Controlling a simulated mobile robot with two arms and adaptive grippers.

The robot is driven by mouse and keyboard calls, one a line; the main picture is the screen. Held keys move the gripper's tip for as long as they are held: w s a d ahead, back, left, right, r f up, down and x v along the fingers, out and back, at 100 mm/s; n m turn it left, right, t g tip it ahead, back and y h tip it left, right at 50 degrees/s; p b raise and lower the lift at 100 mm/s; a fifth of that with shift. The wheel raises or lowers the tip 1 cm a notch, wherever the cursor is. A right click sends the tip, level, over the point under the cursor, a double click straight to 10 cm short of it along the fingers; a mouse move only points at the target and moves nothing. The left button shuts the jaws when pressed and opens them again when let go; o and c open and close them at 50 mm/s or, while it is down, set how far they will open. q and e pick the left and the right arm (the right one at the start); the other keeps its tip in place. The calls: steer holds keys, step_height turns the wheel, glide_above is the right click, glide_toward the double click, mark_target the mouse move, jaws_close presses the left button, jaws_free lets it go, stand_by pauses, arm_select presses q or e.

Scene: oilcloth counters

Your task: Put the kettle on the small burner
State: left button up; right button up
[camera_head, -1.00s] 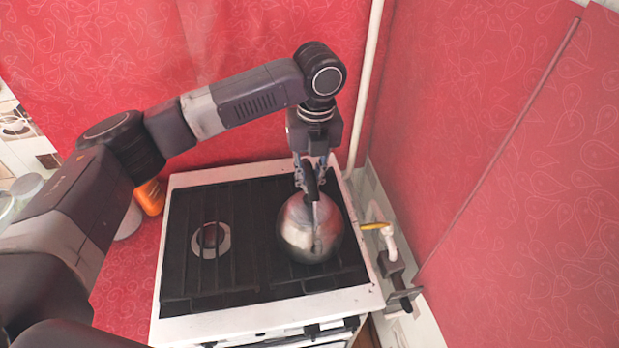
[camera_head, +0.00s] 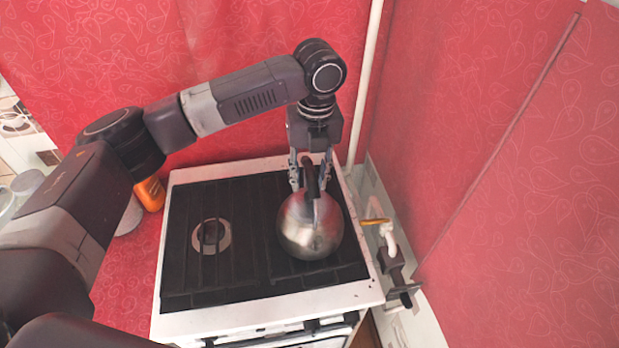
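The round metal kettle (camera_head: 309,234) with a dark handle stands upright on the right half of the stove (camera_head: 273,306). It hides whatever burner lies beneath it. One burner (camera_head: 210,237) shows bare on the left half of the grate. My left gripper (camera_head: 311,180) points down just above the kettle, with its fingers spread apart on either side of the handle. The fingers appear clear of the handle. My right gripper is not in view.
A gas pipe with a yellow-handled valve (camera_head: 376,221) runs beside the stove's right edge. A red patterned wall stands close behind and to the right. An orange bottle (camera_head: 151,194) stands left of the stove. The left half of the grate is clear.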

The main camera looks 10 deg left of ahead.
arm_select(q)
steer(key=r+b, duration=0.1)
steer(key=r, duration=0.2)
steer(key=r+b, duration=0.1)
steer(key=r, duration=0.3)
steer(key=r+b, duration=0.1)
steer(key=r, duration=0.2)
steer(key=shift+w+d+r, duration=0.2)
steer(key=shift+d+r, duration=0.1)
steer(key=shift+r, duration=0.05)
steer(key=shift+s+r, duration=0.1)
steer(key=shift+r, duration=0.5)
steer(key=shift+f, duration=0.1)
